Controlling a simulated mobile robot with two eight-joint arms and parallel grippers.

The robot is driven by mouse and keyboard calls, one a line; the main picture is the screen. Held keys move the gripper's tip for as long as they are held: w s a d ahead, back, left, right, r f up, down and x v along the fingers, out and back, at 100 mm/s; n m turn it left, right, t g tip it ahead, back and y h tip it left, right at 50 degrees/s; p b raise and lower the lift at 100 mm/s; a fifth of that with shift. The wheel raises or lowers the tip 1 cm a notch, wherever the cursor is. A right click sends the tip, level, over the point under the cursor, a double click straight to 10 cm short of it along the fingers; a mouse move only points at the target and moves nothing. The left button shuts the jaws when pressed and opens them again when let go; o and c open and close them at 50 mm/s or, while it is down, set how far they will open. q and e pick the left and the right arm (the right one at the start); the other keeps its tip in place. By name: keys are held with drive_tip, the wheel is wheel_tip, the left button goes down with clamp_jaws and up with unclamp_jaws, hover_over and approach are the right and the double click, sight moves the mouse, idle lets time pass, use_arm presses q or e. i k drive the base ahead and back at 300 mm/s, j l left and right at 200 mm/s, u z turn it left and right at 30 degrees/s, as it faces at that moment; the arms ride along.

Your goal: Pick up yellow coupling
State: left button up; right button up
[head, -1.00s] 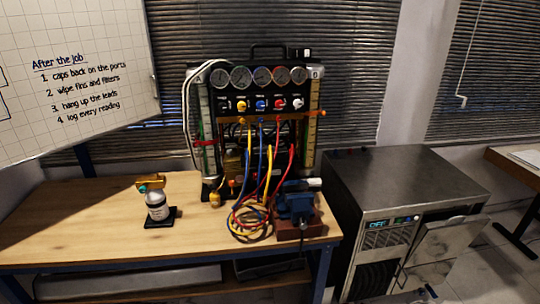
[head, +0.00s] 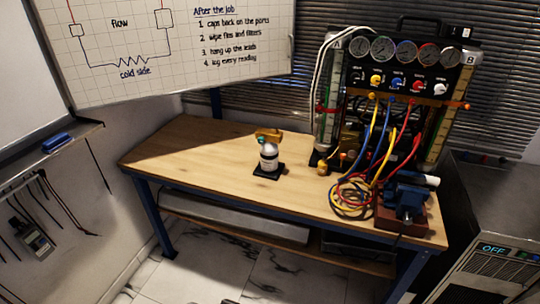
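A white bottle (head: 268,158) with a dark label stands upright on a small black base on the workbench. A yellow-orange fitting (head: 268,134) with a teal spot sits on top of it. A small yellow-brass piece (head: 322,170) stands on the bench at the foot of the gauge rig (head: 405,85). I cannot tell for sure which of these is the yellow coupling. Neither of my grippers can be made out in the head view.
Yellow, blue and red hoses (head: 362,190) hang from the rig and coil on the bench. A blue vise (head: 408,192) stands at the bench's right end. The left part of the wooden workbench (head: 195,160) is clear. A whiteboard (head: 150,45) hangs behind.

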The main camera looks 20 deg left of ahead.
sight(390, 137)
drive_tip(key=u, duration=0.45)
drive_tip(key=i+l+u, duration=0.1)
drive_tip(key=l+u, duration=0.7)
drive_tip(key=u, duration=0.2)
drive_tip(key=i+l, duration=0.05)
